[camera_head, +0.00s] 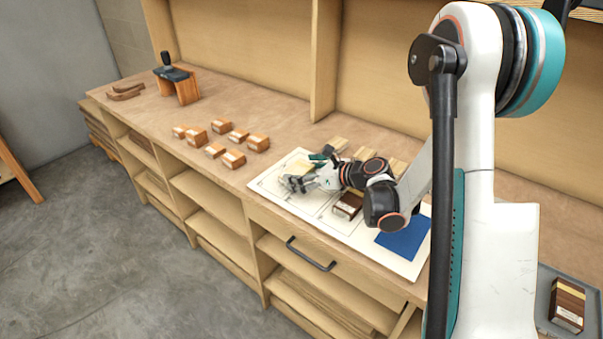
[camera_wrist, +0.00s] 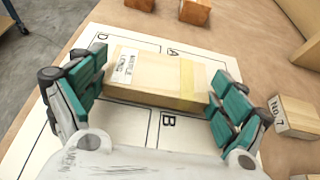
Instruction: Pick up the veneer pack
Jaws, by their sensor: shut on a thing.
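The veneer pack (camera_wrist: 155,72) is a pale wood block with a white label at its left end and a yellower band near its right end. My gripper (camera_wrist: 158,90) has its green-padded fingers at the pack's two ends and is shut on it. The pack is over the white board (camera_wrist: 112,120), around the areas lettered A and B. I cannot tell whether it touches the board. In the head view my gripper (camera_head: 308,182) is low over the left part of the board (camera_head: 272,186), and hides much of the pack.
A dark labelled block (camera_head: 348,206) and a blue square (camera_head: 405,240) are on the board's right part. Several small wooden blocks (camera_head: 232,158) stand to the left. A block marked No. 7 (camera_wrist: 296,116) is near my right finger. Bare bench (camera_head: 135,115) lies further left.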

